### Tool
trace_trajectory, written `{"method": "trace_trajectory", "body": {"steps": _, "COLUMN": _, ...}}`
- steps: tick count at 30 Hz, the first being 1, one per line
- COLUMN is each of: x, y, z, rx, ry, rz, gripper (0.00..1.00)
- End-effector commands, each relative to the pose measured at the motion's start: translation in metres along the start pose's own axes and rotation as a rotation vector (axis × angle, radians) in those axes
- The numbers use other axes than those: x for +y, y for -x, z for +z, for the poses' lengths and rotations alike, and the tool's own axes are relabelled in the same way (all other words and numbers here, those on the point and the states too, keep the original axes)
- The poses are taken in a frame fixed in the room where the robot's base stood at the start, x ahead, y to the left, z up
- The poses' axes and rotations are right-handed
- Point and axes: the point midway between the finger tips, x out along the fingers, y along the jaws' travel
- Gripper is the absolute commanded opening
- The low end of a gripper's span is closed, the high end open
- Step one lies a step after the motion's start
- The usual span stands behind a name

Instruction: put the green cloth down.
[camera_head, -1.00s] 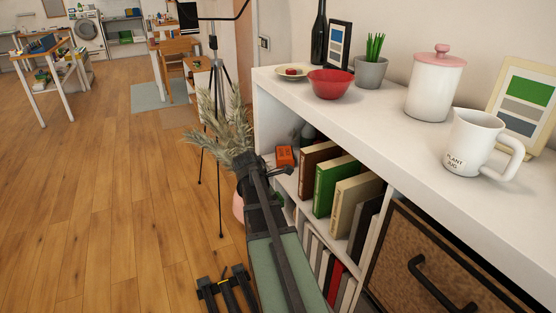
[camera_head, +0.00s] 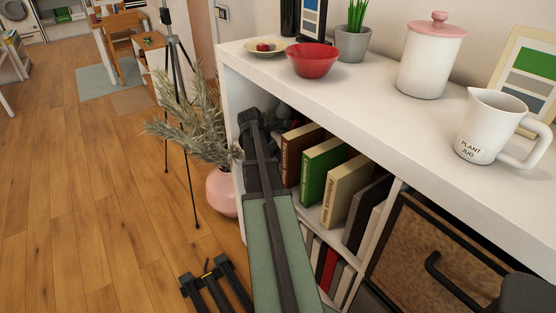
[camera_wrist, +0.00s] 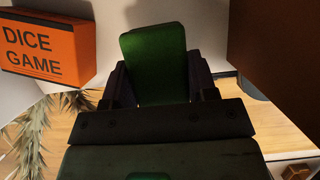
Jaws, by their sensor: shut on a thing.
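The green cloth (camera_wrist: 155,50) appears in the wrist view as a dark green folded piece between the two fingers of my gripper (camera_wrist: 160,85). My gripper is shut on it. In the camera_head view, my arm reaches to the open upper compartment of the white shelf unit (camera_head: 340,85), left of the upright books. Whether the cloth touches the shelf board is unclear.
An orange DICE GAME box (camera_wrist: 45,45) is close left of the cloth in the wrist view, and a brown surface (camera_wrist: 275,60) close right. Brown, green (camera_head: 322,172) and cream books stand right of my arm. A red bowl (camera_head: 313,60) and white jug (camera_head: 490,125) stand on top.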

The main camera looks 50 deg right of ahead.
Motion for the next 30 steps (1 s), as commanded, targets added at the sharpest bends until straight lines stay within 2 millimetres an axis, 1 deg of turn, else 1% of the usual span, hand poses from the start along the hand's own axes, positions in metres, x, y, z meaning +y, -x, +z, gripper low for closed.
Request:
{"method": "trace_trajectory", "body": {"steps": 1, "x": 0.001, "y": -0.004, "z": 0.009, "rx": 0.000, "ry": -0.001, "rz": 0.000, "gripper": 0.34}}
{"method": "trace_trajectory", "body": {"steps": 2, "x": 0.001, "y": -0.005, "z": 0.013, "rx": 0.000, "ry": -0.001, "rz": 0.000, "gripper": 0.34}}
{"method": "trace_trajectory", "body": {"steps": 8, "x": 0.000, "y": -0.008, "z": 0.020, "rx": 0.000, "ry": 0.001, "rz": 0.000, "gripper": 0.34}}
{"method": "trace_trajectory", "body": {"steps": 11, "x": 0.001, "y": -0.014, "z": 0.035, "rx": 0.000, "ry": -0.001, "rz": -0.001, "gripper": 0.34}}
{"method": "trace_trajectory", "body": {"steps": 12, "x": 0.000, "y": -0.033, "z": 0.024, "rx": 0.000, "ry": 0.001, "rz": -0.001, "gripper": 0.34}}
{"method": "trace_trajectory", "body": {"steps": 15, "x": 0.000, "y": -0.050, "z": 0.016, "rx": 0.000, "ry": 0.001, "rz": 0.000, "gripper": 0.34}}
{"method": "trace_trajectory", "body": {"steps": 22, "x": 0.000, "y": -0.045, "z": 0.018, "rx": 0.000, "ry": 0.001, "rz": 0.000, "gripper": 0.34}}
{"method": "trace_trajectory", "body": {"steps": 26, "x": 0.000, "y": -0.049, "z": 0.016, "rx": 0.000, "ry": 0.001, "rz": 0.000, "gripper": 0.34}}
{"method": "trace_trajectory", "body": {"steps": 27, "x": 0.000, "y": -0.050, "z": 0.016, "rx": 0.000, "ry": 0.001, "rz": 0.000, "gripper": 0.54}}
{"method": "trace_trajectory", "body": {"steps": 29, "x": 0.000, "y": -0.048, "z": 0.016, "rx": 0.000, "ry": 0.001, "rz": 0.000, "gripper": 0.63}}
{"method": "trace_trajectory", "body": {"steps": 30, "x": 0.000, "y": -0.048, "z": 0.016, "rx": 0.000, "ry": 0.001, "rz": 0.000, "gripper": 0.69}}
